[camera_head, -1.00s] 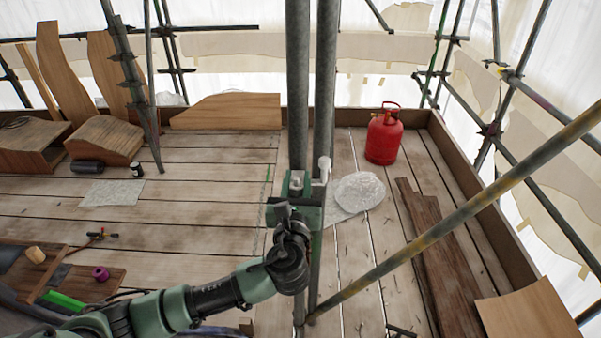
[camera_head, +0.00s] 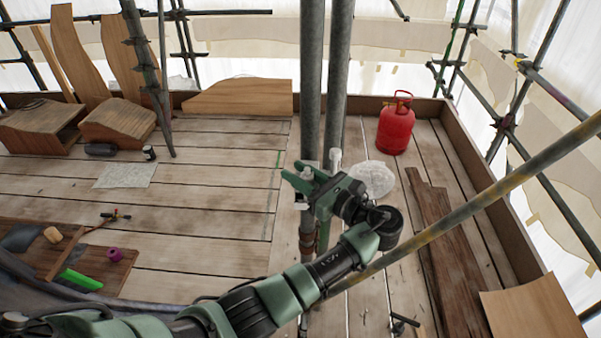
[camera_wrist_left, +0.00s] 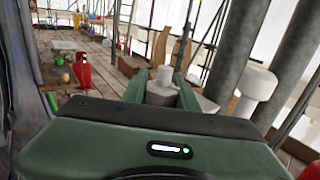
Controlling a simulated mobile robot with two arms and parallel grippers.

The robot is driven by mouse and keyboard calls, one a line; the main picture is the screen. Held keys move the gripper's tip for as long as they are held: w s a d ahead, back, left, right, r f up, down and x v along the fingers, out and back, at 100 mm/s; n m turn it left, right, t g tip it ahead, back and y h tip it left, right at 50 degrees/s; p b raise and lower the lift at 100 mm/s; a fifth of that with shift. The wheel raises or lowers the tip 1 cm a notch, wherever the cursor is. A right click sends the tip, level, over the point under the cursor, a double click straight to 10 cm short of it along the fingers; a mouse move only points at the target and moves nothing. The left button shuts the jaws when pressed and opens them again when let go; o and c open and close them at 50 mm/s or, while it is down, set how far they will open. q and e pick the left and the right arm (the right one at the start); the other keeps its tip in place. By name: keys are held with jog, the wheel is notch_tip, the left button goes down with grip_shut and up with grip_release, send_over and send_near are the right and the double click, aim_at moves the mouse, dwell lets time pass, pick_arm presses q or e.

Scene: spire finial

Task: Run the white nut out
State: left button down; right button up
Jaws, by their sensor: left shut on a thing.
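My left gripper (camera_head: 301,175) is at the two upright grey poles in the middle of the head view, its wrist reaching in from the right. Its green fingers are shut on a small pale nut (camera_head: 308,171), which I take as the white nut. In the left wrist view, this nut (camera_wrist_left: 162,88) sits between the two green fingers, with a narrower stub on top. A second white fitting (camera_head: 335,158) stands close by at the right pole, outside the jaws. It shows large in the left wrist view (camera_wrist_left: 257,88). The nut's thread is hidden. My right gripper is not in view.
The upright poles (camera_head: 312,80) stand close beside the gripper. A diagonal scaffold tube (camera_head: 470,208) crosses on the right. A red gas bottle (camera_head: 396,130) and crumpled clear plastic (camera_head: 373,179) are behind. Planks at left centre are mostly clear.

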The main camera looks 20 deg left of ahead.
pick_arm(q)
jog(key=shift+s+a+n+g+y+b, duration=0.15)
jog(key=shift+n+g+y+b, duration=0.1)
jog(key=shift+n+g, duration=0.5)
jog(key=shift+s+d+n+g+y+b, duration=0.1)
jog(key=shift+n+g+y+b, duration=0.25)
jog(key=shift+g, duration=0.7)
jog(key=shift+n, duration=0.3)
jog(key=shift+r, duration=0.1)
jog(key=c, duration=1.1)
grip_release()
jog(key=shift+a, duration=0.1)
